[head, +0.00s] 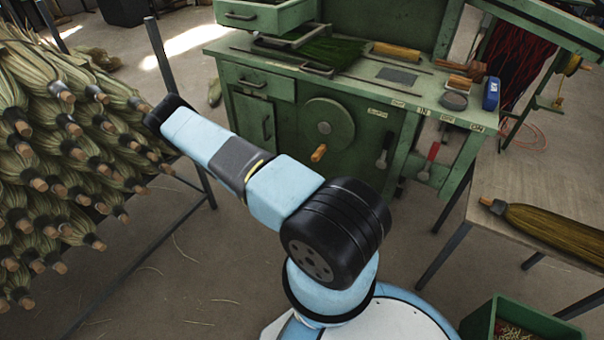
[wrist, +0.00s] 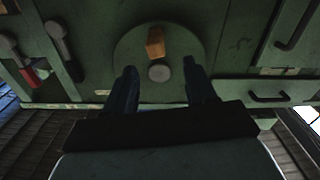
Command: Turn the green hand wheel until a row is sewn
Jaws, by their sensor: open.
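The green hand wheel (head: 333,128) is a round disc on the front of the green machine, with a grey hub in its middle. Its orange-brown wooden handle (head: 318,153) is at the wheel's lower left in the head view. In the wrist view, which looks upside down, the wheel (wrist: 125,48) lies ahead of my gripper (wrist: 161,68), and the handle (wrist: 155,42) shows between and beyond the fingertips, above the hub. My gripper is open, with nothing between its fingers. No contact with the handle shows. In the head view my gripper is hidden.
Green fibres (head: 325,52) lie on the machine top. A rack of broom bundles (head: 60,150) stands left. A table with a broom (head: 550,233) and a green bin (head: 520,322) are right.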

